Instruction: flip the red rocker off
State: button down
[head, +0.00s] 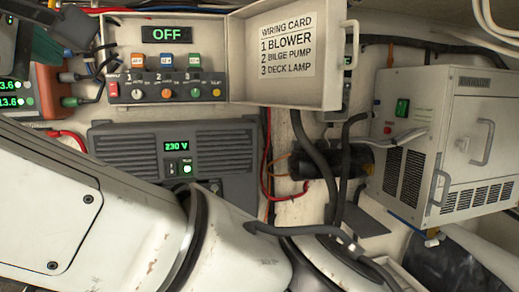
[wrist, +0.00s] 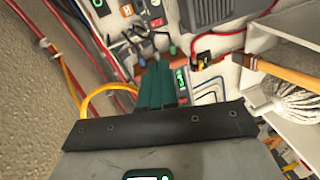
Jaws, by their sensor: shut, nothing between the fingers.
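The red rocker (head: 113,90) sits at the left end of a dark switch strip (head: 165,87) inside an open white box in the head view.
The box's open lid carries a wiring card (head: 286,45) listing blower, bilge pump and deck lamp. A grey unit (head: 225,160) reading 230 V is below. A white vented cabinet (head: 445,140) stands right. Hoses and cables hang between.

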jog(key=w+d+f+m+g, duration=0.1)
jog(key=w+d+f+m, duration=0.15)
jog(key=f, duration=0.55)
jog(key=w+d+f+m+g, duration=0.1)
jog(key=w+d+f+g, duration=0.2)
jog(key=f, duration=0.5)
jog(key=w+d+f+m, duration=0.25)
jog(key=d+f, duration=0.25)
jog(key=f, duration=0.4)
jog(key=s+d+f+m+g, duration=0.1)
jog(key=d+f+m, duration=0.1)
jog(key=d+f, duration=0.6)
jog(key=d+f+m+g, duration=0.25)
jog(key=d+f, duration=0.35)
jog(key=f, duration=0.5)
jog(key=s+d+f+m+g+h, duration=0.15)
jog(key=s+d+f+m, duration=0.35)
jog(key=s+d+f, duration=0.7)
jog(key=s+d+f+m+g+h, duration=0.1)
jog(key=s+d+f+m+h, duration=0.3)
jog(key=s+d+f, duration=0.8)
jog(key=s+d+f+g+b, duration=0.3)
jog(key=s+f+b, duration=0.6)
jog(key=f, duration=0.4)
jog(key=shift+s+d+m+g+y+b, duration=0.2)
jog(key=shift+m+g+y+b, duration=0.15)
jog(key=shift+m+g+b, duration=0.2)
